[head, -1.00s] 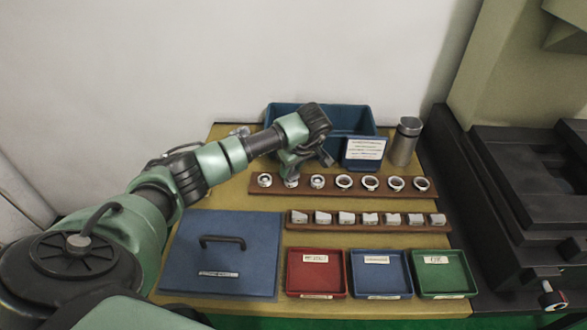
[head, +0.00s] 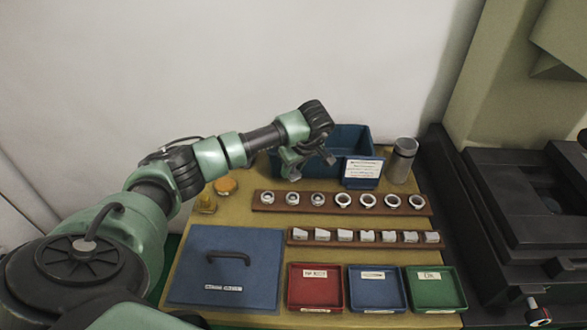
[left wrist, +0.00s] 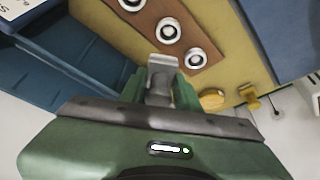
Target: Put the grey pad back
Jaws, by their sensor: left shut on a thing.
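My left gripper (head: 289,168) is beside the front left part of the blue bin (head: 345,137), behind the left end of the ring rack. In the left wrist view its green fingers (left wrist: 160,88) are shut on a small grey piece with a pale flat end, which I take for the grey pad (left wrist: 162,64). The pad is too small to make out in the head view. My right gripper is not in view.
A second rack (head: 290,239) holds pale blocks. Red (head: 315,290), blue (head: 377,290) and green (head: 435,290) trays stand in front. A blue plate with a handle (head: 228,257) lies left. A metal cylinder (head: 402,160) stands behind right. Small yellow items (head: 226,186) are left of the ring rack.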

